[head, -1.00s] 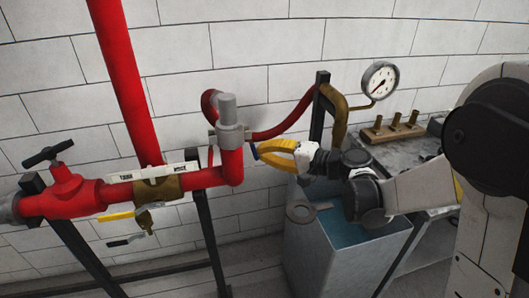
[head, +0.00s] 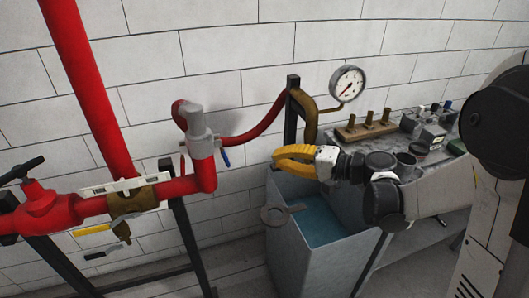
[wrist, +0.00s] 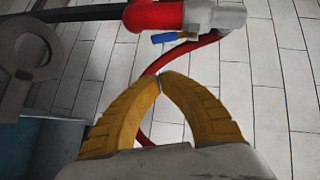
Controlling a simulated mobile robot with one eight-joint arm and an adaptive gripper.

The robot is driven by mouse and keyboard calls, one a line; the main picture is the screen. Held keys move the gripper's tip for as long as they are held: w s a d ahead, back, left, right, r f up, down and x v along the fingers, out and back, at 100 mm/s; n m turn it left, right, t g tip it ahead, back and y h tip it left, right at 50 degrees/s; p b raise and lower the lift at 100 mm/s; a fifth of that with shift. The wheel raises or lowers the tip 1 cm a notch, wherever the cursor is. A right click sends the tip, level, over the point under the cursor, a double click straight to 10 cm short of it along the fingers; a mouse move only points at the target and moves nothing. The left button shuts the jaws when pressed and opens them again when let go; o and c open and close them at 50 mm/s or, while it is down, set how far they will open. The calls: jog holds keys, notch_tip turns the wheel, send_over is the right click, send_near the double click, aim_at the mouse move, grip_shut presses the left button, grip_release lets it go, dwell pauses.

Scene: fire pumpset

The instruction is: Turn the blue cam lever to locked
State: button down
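The blue cam lever (head: 226,158) hangs down at the right side of the grey coupling (head: 198,130) on the red pipe's upturned end. In the wrist view, the blue lever (wrist: 164,38) lies beyond my fingertips, beside the grey coupling (wrist: 218,17). My gripper (head: 276,156) has yellow fingers and stands to the right of the lever, apart from it. In the wrist view, the fingertips of my gripper (wrist: 160,77) meet with nothing between them.
A grey tank with water (head: 292,240) stands below my gripper, with a grey ring-shaped tool (head: 278,214) at its rim. A black post (head: 292,110) and pressure gauge (head: 347,83) stand behind. A bench at right holds brass fittings (head: 366,126).

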aim_at(224, 154)
jog(key=s+a+b+x, duration=0.1)
jog(key=s+b+x, duration=0.1)
jog(key=x, duration=1)
jog(key=shift+a+b, duration=0.2)
jog(key=shift+b, duration=0.55)
jog(key=shift+s, duration=0.1)
jog(key=shift+s+a+f, duration=0.15)
jog(key=shift+a+f, duration=0.1)
jog(key=shift+a, duration=0.3)
